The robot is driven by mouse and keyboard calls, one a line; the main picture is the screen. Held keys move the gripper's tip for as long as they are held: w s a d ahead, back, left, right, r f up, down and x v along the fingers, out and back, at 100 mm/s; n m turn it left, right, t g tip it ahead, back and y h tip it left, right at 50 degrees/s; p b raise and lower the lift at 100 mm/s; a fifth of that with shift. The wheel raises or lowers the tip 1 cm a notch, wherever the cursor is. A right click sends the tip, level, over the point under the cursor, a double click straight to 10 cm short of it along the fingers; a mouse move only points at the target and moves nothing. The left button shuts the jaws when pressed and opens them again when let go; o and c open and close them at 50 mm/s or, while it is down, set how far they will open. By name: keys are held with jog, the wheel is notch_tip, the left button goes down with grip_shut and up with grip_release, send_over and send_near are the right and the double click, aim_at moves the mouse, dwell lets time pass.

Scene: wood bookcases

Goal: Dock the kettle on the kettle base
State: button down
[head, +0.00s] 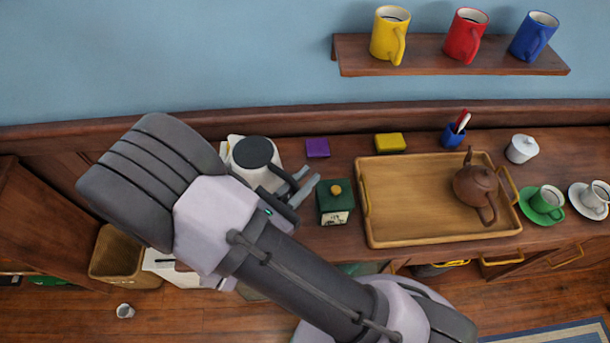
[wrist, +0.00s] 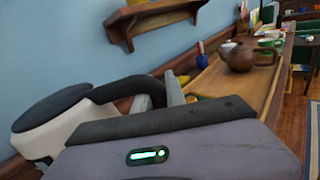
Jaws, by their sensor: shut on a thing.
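The white kettle (head: 257,178) with a dark round lid is at the left end of the wooden counter, partly hidden behind my arm. My gripper (head: 301,184) is shut on its dark handle, at the kettle's right side. In the wrist view the kettle (wrist: 42,135) is at the left, with its black lid on top and its handle reaching to my gripper (wrist: 165,92). The kettle looks roughly upright. I cannot make out the kettle base; the area under the kettle is hidden, so I cannot tell whether the kettle touches anything below.
A green tin (head: 335,206) stands close right of my gripper. Purple (head: 317,148) and yellow (head: 390,142) boxes are near the wall. A wooden tray (head: 400,238) with a brown teapot (head: 474,184) is farther right. A shelf (head: 450,62) with mugs hangs above.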

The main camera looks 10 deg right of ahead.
notch_tip(320, 180, down, 5)
jog(key=b, duration=0.4)
jog(key=shift+r, duration=0.15)
jog(key=shift+p, duration=0.5)
dwell(0.5)
jog(key=shift+f+b, duration=0.45)
jog(key=shift+f, duration=0.2)
dwell(0.4)
jog(key=c, duration=1.6)
grip_release()
jog(key=shift+c, duration=0.2)
jog(key=p+v, duration=0.1)
jog(key=v, duration=1)
jog(key=shift+p, duration=0.35)
jog(key=shift+r, duration=0.1)
